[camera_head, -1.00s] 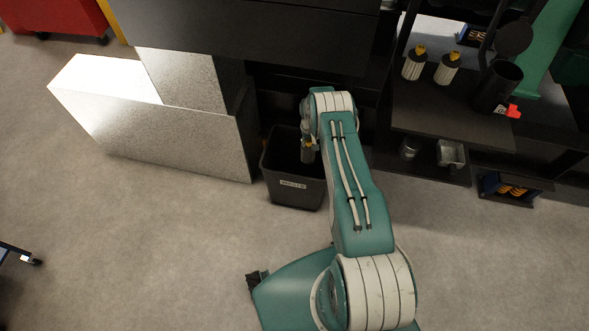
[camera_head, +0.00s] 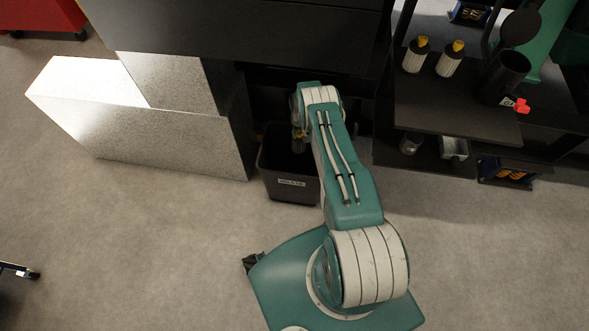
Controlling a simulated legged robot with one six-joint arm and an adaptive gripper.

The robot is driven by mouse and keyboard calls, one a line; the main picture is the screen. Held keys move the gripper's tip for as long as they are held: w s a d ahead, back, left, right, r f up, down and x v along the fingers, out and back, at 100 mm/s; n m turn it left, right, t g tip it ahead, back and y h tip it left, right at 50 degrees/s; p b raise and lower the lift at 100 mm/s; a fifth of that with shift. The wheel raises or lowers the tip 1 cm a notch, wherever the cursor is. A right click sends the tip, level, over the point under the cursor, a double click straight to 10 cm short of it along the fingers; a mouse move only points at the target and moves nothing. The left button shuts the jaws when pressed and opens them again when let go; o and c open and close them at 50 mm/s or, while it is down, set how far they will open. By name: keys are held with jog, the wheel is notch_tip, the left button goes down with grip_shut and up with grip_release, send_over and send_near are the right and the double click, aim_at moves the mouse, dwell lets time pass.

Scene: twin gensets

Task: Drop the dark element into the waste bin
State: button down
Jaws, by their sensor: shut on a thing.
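The waste bin (camera_head: 276,186) is a dark open-topped box with a white label on its front, standing on the floor between the grey cabinet and the shelves. My gripper (camera_head: 298,138) is over the bin's opening, mostly hidden behind my own arm. It is shut on the dark element (camera_head: 298,147), of which only a small part with a yellowish spot shows, at or above the bin's mouth. How deep it sits relative to the rim I cannot tell.
Two pale elements with yellow caps (camera_head: 416,55) (camera_head: 450,59) stand on the dark shelf (camera_head: 450,108) at right, beside a black cylinder (camera_head: 503,77). A grey cabinet (camera_head: 170,135) borders the bin at left. The floor in front is clear.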

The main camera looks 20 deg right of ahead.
jog(key=shift+a+f, duration=0.15)
jog(key=shift+f, duration=0.4)
jog(key=shift+c, duration=1.4)
grip_release()
